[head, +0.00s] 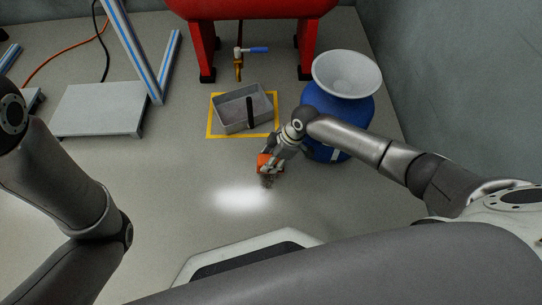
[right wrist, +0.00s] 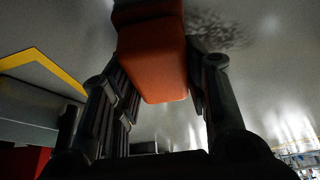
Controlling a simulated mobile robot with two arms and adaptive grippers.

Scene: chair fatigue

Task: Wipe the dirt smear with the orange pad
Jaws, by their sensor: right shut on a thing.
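The orange pad (head: 263,162) is held by my right gripper (head: 267,168), low over the floor in the head view. In the right wrist view the orange pad (right wrist: 155,55) sits between the two fingers of the right gripper (right wrist: 158,85), which is shut on it. A dark speckled dirt smear (right wrist: 215,28) shows on the grey floor beside the pad in that view. I cannot tell whether the pad touches the floor. My left gripper is not in view; only its arm shows at the left.
A grey tray (head: 225,118) with a black item stands inside a yellow floor outline (head: 210,131). A blue drum (head: 322,98) with a white funnel (head: 346,74) stands near my right arm. A red tank (head: 210,45) is behind. Floor left of the gripper is clear.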

